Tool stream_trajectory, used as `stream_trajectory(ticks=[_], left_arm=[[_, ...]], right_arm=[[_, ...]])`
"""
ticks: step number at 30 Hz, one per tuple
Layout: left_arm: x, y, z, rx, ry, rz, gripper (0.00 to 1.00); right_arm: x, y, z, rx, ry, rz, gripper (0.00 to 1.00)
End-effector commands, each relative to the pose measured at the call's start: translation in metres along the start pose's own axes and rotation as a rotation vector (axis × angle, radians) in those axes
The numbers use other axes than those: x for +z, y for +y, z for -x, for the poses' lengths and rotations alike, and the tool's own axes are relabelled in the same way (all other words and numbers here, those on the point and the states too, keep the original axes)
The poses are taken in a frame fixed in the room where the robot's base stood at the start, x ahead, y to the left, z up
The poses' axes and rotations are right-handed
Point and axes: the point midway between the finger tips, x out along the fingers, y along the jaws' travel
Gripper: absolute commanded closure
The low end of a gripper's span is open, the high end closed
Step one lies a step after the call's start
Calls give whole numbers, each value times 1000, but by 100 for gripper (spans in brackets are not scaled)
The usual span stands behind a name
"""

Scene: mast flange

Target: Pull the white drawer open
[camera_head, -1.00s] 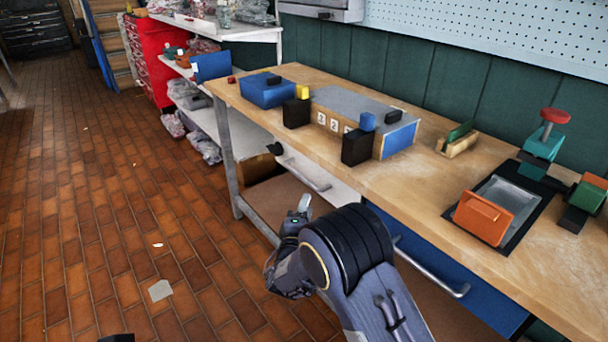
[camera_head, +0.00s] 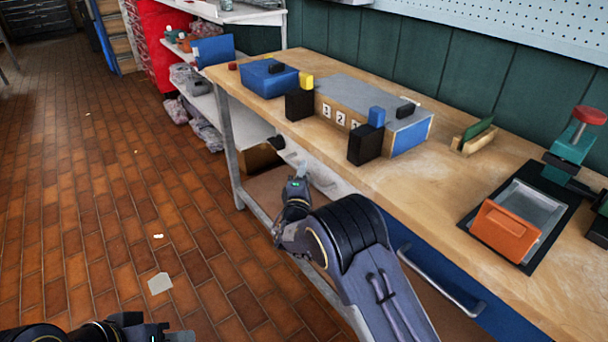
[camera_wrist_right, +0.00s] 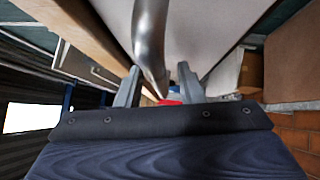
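The white drawer (camera_head: 335,181) sits under the wooden bench top, with its front partly hidden behind my right gripper (camera_head: 304,170). In the right wrist view the pale drawer front (camera_wrist_right: 215,30) fills the upper middle. Its silver bar handle (camera_wrist_right: 150,35) runs down between the two fingers of my right gripper (camera_wrist_right: 158,85). The fingers stand apart on either side of the bar, with gaps visible; contact is not clear.
A blue drawer (camera_head: 450,290) with a silver handle (camera_head: 440,280) is to the right under the bench (camera_head: 440,185). The bench top holds black blocks, a numbered box (camera_head: 350,100), a blue bin (camera_head: 268,80) and an orange-fronted tray (camera_head: 505,232). The tiled floor at left is mostly clear.

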Motion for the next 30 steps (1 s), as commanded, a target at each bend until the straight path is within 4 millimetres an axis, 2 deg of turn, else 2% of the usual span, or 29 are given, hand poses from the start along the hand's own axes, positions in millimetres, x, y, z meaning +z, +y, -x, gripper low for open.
stream_trajectory(ticks=[5,13,14,23,30], left_arm=[[0,0,0,0,0,0,64],[0,0,0,0,0,0,64],[0,0,0,0,0,0,64],[0,0,-1,0,0,0,64],[6,-6,-13,0,0,0,64]], right_arm=[[0,0,0,0,0,1,66],[0,0,0,0,0,0,98],[0,0,0,-1,0,0,100],[-1,0,1,-1,1,0,100],[-20,1,20,0,5,-1,100]])
